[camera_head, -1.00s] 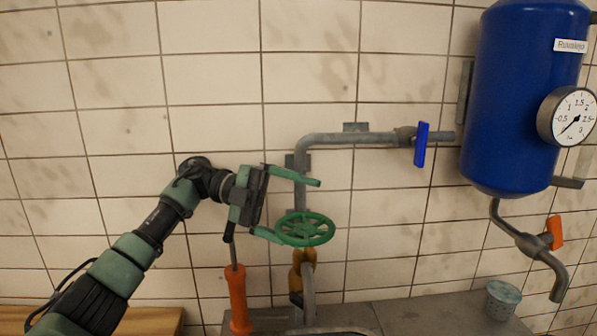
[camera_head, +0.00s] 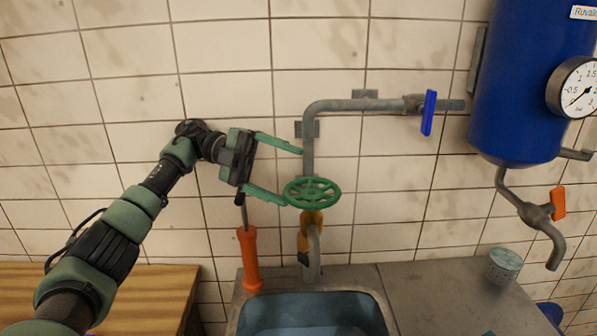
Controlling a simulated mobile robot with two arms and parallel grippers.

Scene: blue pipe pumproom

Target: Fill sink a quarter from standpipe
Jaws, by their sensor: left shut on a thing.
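The sink (camera_head: 376,306) is set in a grey counter at the bottom, cut off by the picture edge. Its inside looks blue-grey; I cannot tell a water level. The standpipe (camera_head: 308,155) rises behind it and bends right along the wall. A green handwheel (camera_head: 313,192) sits on it above a yellow-orange fitting (camera_head: 311,217). My right gripper is not in view.
A blue lever (camera_head: 428,112) is on the horizontal pipe. A blue tank (camera_head: 522,90) with a gauge (camera_head: 577,88) hangs at right, with an orange-handled tap (camera_head: 540,214) below. A speckled cup (camera_head: 504,265) stands on the counter. An orange-handled tool (camera_head: 249,260) stands left of the sink.

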